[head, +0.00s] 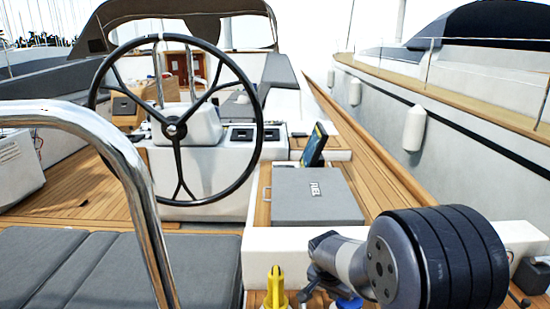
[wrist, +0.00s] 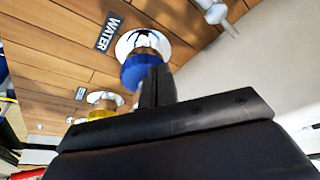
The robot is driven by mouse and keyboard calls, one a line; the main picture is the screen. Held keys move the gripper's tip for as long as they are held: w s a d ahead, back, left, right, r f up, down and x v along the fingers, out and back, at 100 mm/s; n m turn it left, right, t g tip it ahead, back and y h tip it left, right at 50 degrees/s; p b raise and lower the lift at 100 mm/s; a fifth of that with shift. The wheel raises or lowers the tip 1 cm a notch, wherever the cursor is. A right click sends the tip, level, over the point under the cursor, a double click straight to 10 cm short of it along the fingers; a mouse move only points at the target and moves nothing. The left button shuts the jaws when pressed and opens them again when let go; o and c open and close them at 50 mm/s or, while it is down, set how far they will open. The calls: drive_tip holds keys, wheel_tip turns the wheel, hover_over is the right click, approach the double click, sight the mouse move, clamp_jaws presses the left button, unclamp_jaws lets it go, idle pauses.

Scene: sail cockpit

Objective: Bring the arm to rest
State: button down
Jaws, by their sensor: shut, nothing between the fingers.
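My gripper (wrist: 158,84) shows in the wrist view as two dark fingers pressed together, with nothing between them. Just beyond them is a blue cap (wrist: 142,70) on a shiny round deck fitting, beside a label reading WATER (wrist: 108,33). The fingers overlap the cap's right side in this view; I cannot tell whether they touch it. In the head view my arm (head: 385,262) is bent low at the bottom right, and a bit of the blue cap (head: 348,303) shows below it. The fingertips are not clear there.
A yellow nozzle-like object (head: 275,288) stands left of my arm. A yellow cap (wrist: 100,114) is at the wrist view's left. A grey FUEL hatch (head: 317,196), a tilted tablet-like screen (head: 314,146) and the steering wheel (head: 172,128) lie ahead. A grey cushion (head: 120,265) is at left.

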drive_tip(key=shift+w+n+t+y+p, duration=0.15)
drive_tip(key=shift+w+n+y+p, duration=0.2)
drive_tip(key=shift+w+n+p, duration=0.65)
drive_tip(key=shift+w+n+t+y+p, duration=0.15)
drive_tip(key=shift+w+n+y+p, duration=0.3)
drive_tip(key=shift+n+p, duration=1)
drive_tip(key=shift+m, duration=0.25)
